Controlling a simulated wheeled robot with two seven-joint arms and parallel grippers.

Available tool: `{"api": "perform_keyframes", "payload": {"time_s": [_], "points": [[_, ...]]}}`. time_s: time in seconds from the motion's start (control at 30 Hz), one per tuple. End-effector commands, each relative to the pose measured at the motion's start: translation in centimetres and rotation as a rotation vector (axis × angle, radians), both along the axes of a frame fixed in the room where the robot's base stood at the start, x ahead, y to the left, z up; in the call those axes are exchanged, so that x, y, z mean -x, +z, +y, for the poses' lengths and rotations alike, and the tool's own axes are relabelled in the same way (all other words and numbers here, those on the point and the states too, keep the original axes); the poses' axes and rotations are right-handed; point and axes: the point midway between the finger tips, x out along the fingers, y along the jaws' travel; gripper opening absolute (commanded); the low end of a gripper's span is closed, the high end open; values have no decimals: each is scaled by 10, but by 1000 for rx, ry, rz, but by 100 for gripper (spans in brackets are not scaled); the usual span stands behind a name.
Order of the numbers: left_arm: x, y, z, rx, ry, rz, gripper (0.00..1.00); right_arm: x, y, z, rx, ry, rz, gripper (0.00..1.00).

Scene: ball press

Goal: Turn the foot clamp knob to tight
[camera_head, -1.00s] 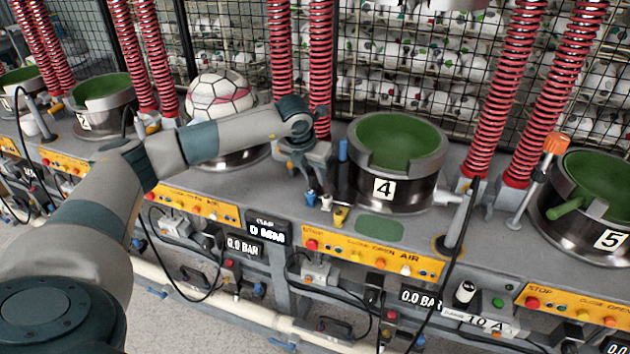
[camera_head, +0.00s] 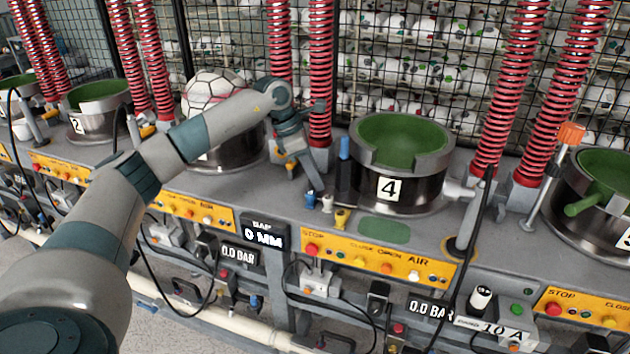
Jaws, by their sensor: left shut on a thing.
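My left gripper (camera_head: 310,188) reaches down to the machine bench between the half-hidden press with the ball and the press marked 4 (camera_head: 398,192). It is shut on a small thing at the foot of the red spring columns. I take this to be the foot clamp knob, but my fingers and wrist hide most of it, and I cannot read its setting. A white fitting (camera_head: 326,204) and a yellow fitting (camera_head: 342,219) stand just right of the fingertips. My right gripper is not in view.
A blue-topped post (camera_head: 345,149) stands close right of my gripper. Red springs (camera_head: 321,70) rise behind it. A yellow button panel (camera_head: 378,259) lies along the front edge. A black cable (camera_head: 472,235) hangs at the right. An orange-topped post (camera_head: 570,134) stands farther right.

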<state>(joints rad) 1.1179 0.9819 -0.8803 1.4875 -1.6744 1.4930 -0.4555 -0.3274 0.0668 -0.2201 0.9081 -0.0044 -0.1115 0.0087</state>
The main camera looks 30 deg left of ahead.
Motion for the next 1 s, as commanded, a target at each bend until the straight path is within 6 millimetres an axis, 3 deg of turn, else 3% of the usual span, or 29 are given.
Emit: {"api": "perform_keyframes", "payload": {"time_s": [0.2,0.5,1.0], "points": [[-1,1,0,3,-198,-3,2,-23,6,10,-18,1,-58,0],[-1,1,1,0,-407,-4,2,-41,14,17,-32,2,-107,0],[-1,2,1,-1,-496,-5,2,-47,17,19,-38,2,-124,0]]}}
